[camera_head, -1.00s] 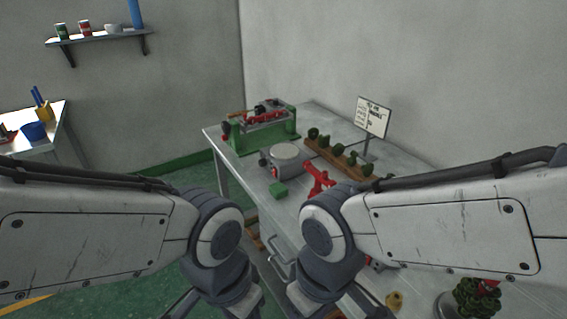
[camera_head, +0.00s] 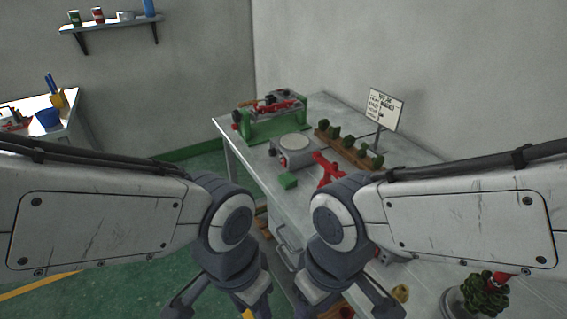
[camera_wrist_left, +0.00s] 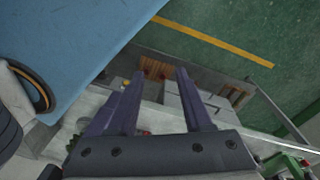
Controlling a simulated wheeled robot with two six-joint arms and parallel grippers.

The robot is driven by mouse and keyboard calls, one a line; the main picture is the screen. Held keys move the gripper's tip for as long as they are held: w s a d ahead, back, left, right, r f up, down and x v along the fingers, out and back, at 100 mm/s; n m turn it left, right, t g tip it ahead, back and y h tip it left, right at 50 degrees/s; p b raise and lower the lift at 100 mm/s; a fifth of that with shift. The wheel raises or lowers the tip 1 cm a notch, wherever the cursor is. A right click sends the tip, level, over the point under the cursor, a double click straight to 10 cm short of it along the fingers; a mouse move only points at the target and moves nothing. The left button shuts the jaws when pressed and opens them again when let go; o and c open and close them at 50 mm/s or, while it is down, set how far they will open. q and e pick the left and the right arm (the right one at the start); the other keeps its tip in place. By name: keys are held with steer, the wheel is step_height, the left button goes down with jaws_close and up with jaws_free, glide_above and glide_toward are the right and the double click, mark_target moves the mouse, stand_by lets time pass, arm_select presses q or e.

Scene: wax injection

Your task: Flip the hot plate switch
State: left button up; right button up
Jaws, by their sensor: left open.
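The hot plate (camera_head: 294,148) stands on the workbench, a squat grey body with a pale round top. A small red part, perhaps its switch (camera_head: 283,161), shows on its near left side; its position is too small to tell. My left gripper (camera_head: 222,304) is at the bottom of the head view, open and empty, in front of the bench and well short of the hot plate. Its two fingers are apart in the left wrist view (camera_wrist_left: 159,76). My right gripper (camera_head: 350,304) is at the bottom too, its fingers spread, partly cut off by the frame edge.
A leafy green object (camera_head: 486,292) stands at the near right. Green floor is open left of the bench.

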arm_select(q)
jaws_close()
stand_by(1.8)
